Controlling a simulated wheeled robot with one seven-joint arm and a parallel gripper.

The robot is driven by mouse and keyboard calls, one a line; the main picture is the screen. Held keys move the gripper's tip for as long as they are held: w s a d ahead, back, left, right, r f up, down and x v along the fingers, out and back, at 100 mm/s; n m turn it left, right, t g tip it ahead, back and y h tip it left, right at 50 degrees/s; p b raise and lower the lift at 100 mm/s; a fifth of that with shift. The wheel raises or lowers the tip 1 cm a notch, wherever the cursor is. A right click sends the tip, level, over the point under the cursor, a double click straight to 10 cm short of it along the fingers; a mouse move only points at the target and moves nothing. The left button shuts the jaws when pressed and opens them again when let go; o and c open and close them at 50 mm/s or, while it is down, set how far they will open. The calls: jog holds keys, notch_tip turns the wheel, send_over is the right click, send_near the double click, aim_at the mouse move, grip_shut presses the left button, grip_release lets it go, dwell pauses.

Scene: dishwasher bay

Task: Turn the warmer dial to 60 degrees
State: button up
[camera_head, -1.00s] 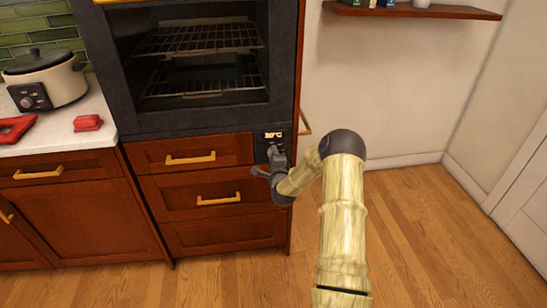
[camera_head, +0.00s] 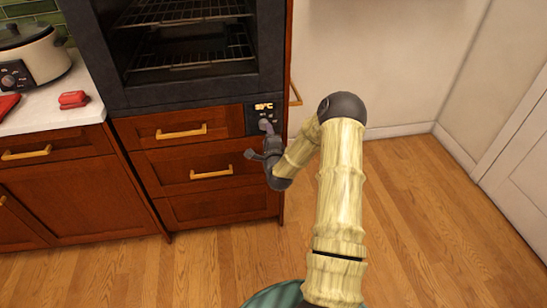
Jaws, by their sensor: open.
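The warmer's black control panel (camera_head: 259,121) is set at the right end of the top drawer, under the oven. Its lit display (camera_head: 264,106) reads in the fifties °C, and the last digit is too blurred to be sure of. The dial is below the display, and my gripper largely hides it. My gripper (camera_head: 262,145) is open, right in front of the panel's lower part, with one dark finger sticking out to the left. I cannot tell whether a finger touches the dial.
The oven (camera_head: 190,85) stands open-fronted with wire racks above. Drawers with brass handles (camera_head: 181,132) lie left of and below the panel. A slow cooker (camera_head: 30,60) and a red object (camera_head: 73,99) sit on the white counter. The wooden floor at right is clear.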

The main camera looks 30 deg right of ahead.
jog(key=v, duration=1.1)
jog(key=shift+s, duration=0.35)
jog(key=shift+a, duration=0.15)
jog(key=s+a+r+n+g+y, duration=0.15)
jog(key=a+n+g+y, duration=0.4)
jog(key=a+n, duration=0.6)
jog(key=s+a+r+n+g, duration=0.1)
jog(key=s+r+n+g, duration=0.1)
jog(key=s+n+g, duration=0.3)
jog(key=s+a+r+n+g, duration=0.1)
jog(key=s+a+r+n, duration=0.15)
jog(key=s, duration=0.55)
jog(key=s+a+r+n+g, duration=0.1)
jog(key=s+r+n+g, duration=0.1)
jog(key=s+n, duration=0.3)
notch_tip(320, 180, up, 19)
jog(key=s+m+p, duration=0.1)
jog(key=p, duration=1.8)
jog(key=shift+s+r+h, duration=0.2)
jog(key=shift+h, duration=0.15)
